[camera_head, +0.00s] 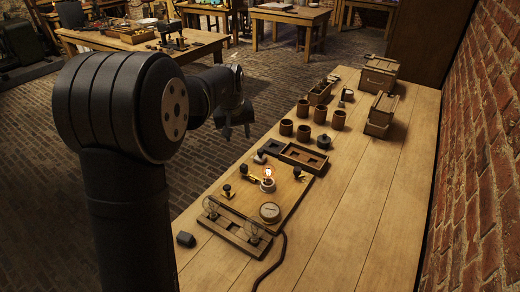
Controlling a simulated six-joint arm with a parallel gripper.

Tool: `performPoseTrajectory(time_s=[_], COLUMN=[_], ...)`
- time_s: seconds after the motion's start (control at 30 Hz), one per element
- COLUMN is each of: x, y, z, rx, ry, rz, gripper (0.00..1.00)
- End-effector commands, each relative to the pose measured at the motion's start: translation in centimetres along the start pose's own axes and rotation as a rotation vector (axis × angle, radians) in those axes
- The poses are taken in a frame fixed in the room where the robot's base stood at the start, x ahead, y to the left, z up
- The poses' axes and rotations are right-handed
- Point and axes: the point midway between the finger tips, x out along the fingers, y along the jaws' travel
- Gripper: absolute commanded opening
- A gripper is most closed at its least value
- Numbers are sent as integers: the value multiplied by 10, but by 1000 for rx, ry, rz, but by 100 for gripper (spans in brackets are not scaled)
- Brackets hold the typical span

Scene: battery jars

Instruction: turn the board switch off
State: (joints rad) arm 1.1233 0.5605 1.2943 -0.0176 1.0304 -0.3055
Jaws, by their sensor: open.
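The wooden board (289,205) lies on the bench, with brass fittings (247,197) and small dark knobs (227,189) on it. A bulb (268,172) on the board is glowing. The switch is too small to tell apart from the other fittings, so I cannot read its lever position. A round, pale-faced dial (269,212) sits near the board's front edge. My gripper (238,133) is open and empty, pointing down beyond the bench's left edge. It is up and away from the board, touching nothing there.
A wooden stand with wire frames (236,232) lies at the board's front, near a dark block (185,239) and a dark cable (273,264). Behind are a divided tray (304,158), several brown jars (338,119) and wooden boxes (379,75). The bench's right side (377,190) is clear beside the brick wall.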

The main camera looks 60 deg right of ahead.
Motion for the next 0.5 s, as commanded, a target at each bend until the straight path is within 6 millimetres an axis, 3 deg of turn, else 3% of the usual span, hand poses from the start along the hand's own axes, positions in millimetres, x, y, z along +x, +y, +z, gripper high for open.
performPoseTrajectory(time_s=[0.03, 0.2, 0.5], x=[8, 20, 40], y=[16, 51, 64], z=[-12, -39, -49], rx=[96, 340, 433], ry=[26, 102, 130], rz=[14, 40, 45], gripper=[45, 45, 45])
